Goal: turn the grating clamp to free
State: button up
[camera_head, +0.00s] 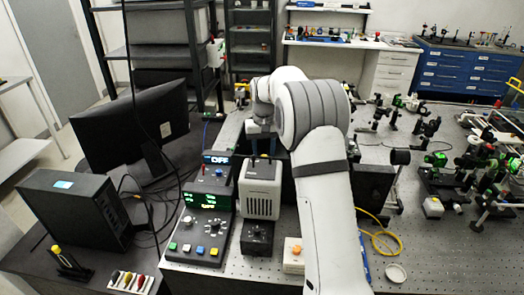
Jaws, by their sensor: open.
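My arm reaches up from the bottom of the head view and bends over to the left. My gripper (262,145) points down just above and behind the beige vented box (261,194). It is open, with nothing visible between its fingers; they are small and partly hidden in shadow. I cannot pick out the grating clamp for certain. A black box with a round knob (258,237) stands in front of the beige box. I cannot tell whether the gripper touches anything.
A control panel (202,222) with green displays and coloured buttons stands left of the beige box, with an "OFF" display (216,159) behind. A monitor (131,122) stands farther left. Optical mounts crowd the right, with a yellow cable (381,240). Bare perforated table shows at front right.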

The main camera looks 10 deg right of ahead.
jog(key=shift+f, duration=0.5)
jog(key=shift+c, duration=0.2)
grip_shut()
